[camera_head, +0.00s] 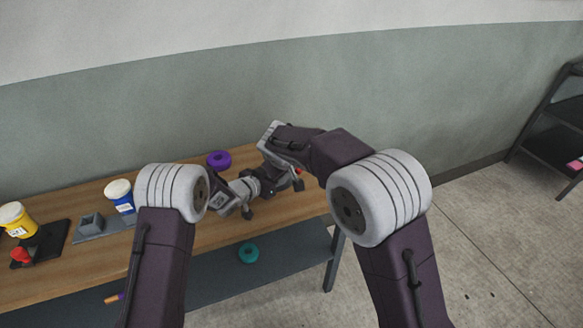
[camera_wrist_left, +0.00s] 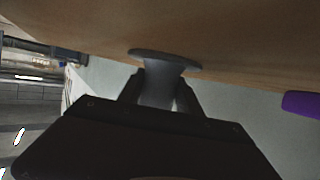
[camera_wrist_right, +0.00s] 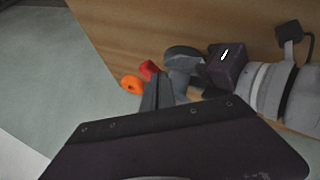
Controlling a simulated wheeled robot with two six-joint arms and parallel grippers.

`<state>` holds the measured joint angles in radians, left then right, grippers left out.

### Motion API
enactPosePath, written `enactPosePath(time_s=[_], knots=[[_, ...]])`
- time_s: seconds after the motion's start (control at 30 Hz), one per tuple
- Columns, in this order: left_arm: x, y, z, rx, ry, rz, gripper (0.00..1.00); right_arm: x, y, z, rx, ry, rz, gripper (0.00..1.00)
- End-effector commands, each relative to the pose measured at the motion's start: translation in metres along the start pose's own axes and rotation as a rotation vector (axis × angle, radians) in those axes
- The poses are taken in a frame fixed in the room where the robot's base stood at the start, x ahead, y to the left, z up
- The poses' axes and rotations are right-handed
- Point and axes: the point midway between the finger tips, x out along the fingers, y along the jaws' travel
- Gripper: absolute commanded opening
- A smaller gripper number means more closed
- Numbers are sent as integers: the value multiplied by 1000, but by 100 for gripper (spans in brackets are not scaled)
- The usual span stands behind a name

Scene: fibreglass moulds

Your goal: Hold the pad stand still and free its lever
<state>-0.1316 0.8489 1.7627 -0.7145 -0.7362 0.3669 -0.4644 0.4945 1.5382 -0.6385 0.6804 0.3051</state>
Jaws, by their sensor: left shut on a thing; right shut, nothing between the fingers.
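The grey pad stand (camera_wrist_left: 165,60) shows in the left wrist view, with a wide round end against the wooden table. My left gripper (camera_wrist_left: 158,92) is shut on its narrower stem. In the right wrist view the grey stand (camera_wrist_right: 182,58) is partly hidden by the left gripper's dark body. A small red part (camera_wrist_right: 149,69), seemingly the lever, is beside the stand. My right gripper (camera_wrist_right: 157,92) is shut and empty close to the red part and the stand; I cannot tell whether it touches. In the head view my arms hide most of the stand.
An orange ring (camera_wrist_right: 132,84) lies near the red part. A purple ring (camera_head: 219,159) sits at the table's back. A blue-labelled jar (camera_head: 119,197), a yellow jar (camera_head: 17,220) and a grey holder (camera_head: 90,223) stand left. A teal ring (camera_head: 248,253) is on the lower shelf.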

Motion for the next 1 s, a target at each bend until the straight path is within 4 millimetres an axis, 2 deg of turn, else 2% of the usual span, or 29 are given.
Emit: enactPosePath(time_s=[0.2, 0.47, 0.57, 0.9, 1.0], knots=[[0, 0, -1, 1, 2, 0, 0, 0, -8, -7, 0, 0, 0, 0], [0, 0, -1, 1, 2, 0, 0, -1, -8, -7, 0, 0, 0, 0], [0, 0, -1, 1, 2, 0, 0, -6, -7, -7, 0, 1, 0, 0], [0, 0, -1, 1, 2, 0, 0, -72, 4, 1, 2, 4, 0, 0], [0, 0, -1, 1, 2, 0, 0, -86, 6, 3, 1, 2, 0, 0]])
